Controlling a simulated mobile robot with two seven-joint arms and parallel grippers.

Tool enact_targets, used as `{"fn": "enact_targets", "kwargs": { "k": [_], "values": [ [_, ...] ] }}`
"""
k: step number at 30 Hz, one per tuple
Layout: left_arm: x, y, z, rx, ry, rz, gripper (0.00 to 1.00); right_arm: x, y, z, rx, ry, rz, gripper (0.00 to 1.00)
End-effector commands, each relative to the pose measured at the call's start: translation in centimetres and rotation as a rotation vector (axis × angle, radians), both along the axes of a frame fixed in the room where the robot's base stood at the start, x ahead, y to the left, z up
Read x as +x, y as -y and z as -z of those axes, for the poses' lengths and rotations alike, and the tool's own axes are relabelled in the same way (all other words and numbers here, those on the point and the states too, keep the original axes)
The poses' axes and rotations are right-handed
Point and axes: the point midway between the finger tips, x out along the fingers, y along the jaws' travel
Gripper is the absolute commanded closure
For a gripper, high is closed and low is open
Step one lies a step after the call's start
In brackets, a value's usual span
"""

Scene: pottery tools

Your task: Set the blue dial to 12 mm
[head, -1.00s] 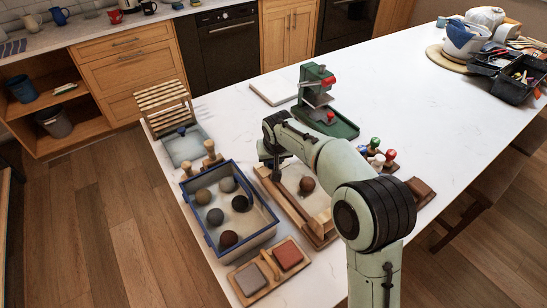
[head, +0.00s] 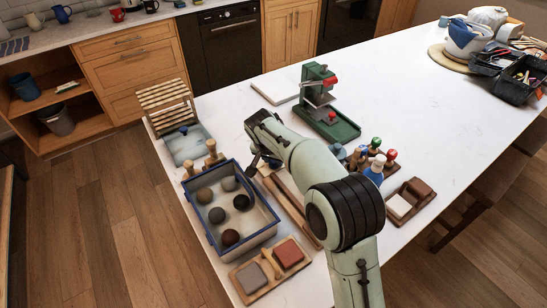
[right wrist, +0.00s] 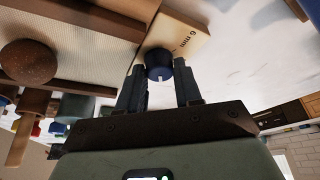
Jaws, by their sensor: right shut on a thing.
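The blue dial (right wrist: 158,62) is in the right wrist view, at the end of a pale wooden block (right wrist: 182,36) that bears the marking "6 mm". A white mark shows on the dial's near side. My right gripper (right wrist: 158,82) is shut on the dial, one finger on each side of it. In the head view my right gripper (head: 258,162) is at the far left end of the wooden board (head: 290,205); my arm covers much of that board, and the dial cannot be made out there. My left gripper is not in view.
A blue-rimmed tray (head: 232,240) with several clay balls is left of the board. A green press (head: 325,120) stands behind. Several coloured-top tools (head: 376,146) and a blue bottle (head: 374,171) are right of my arm.

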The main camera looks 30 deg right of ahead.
Motion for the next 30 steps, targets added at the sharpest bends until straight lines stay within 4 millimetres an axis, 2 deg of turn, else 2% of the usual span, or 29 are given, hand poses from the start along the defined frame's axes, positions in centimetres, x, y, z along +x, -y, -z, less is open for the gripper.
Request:
{"fn": "enact_targets", "kwargs": {
  "k": [10,11,12,23,26,30],
  "values": [
    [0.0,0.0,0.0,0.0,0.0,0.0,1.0,0.0,0.0,0.1,0.001,-0.002,0.004,0.96],
    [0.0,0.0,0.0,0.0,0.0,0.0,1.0,0.0,0.0,0.1,0.002,-0.001,0.004,0.56],
    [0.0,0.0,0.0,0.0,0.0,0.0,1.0,0.0,0.0,0.1,0.002,-0.001,0.004,0.43],
    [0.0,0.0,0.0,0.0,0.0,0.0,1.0,-0.1,-0.1,-0.3,0.002,0.0,0.003,0.42],
    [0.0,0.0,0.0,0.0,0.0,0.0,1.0,-0.3,-0.5,-1.4,0.002,0.004,0.0,0.42],
    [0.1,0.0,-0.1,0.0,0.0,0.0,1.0,-0.9,-1.3,-4.0,0.004,0.006,0.0,0.42]
  ]
}}
